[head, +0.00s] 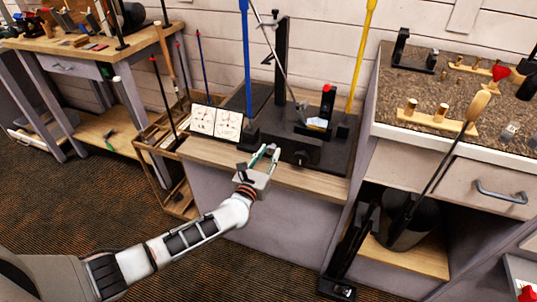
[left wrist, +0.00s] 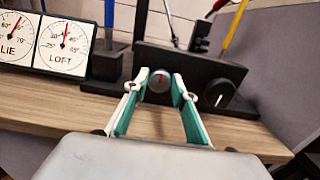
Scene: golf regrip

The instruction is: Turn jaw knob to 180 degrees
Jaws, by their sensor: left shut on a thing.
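My left gripper (head: 265,154) reaches the front of a black bench machine (head: 345,157). In the left wrist view its green-lined fingers (left wrist: 160,86) are shut on a small round grey knob with a red mark, the jaw knob (left wrist: 160,80). The red mark looks about upright in that view. The knob's sides are hidden by the fingertips. A larger black dial knob (left wrist: 221,93) with a pale mark sits to the right, apart from the fingers; it also shows in the head view (head: 300,158). My right gripper is not in view.
Two white gauges, LIE (left wrist: 15,37) and LOFT (left wrist: 65,44), stand left of the machine. A blue bar (head: 246,60) and a yellow bar (head: 361,55) rise from it. A golf shaft (head: 277,55) slants above. The wooden bench edge (head: 305,183) lies in front.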

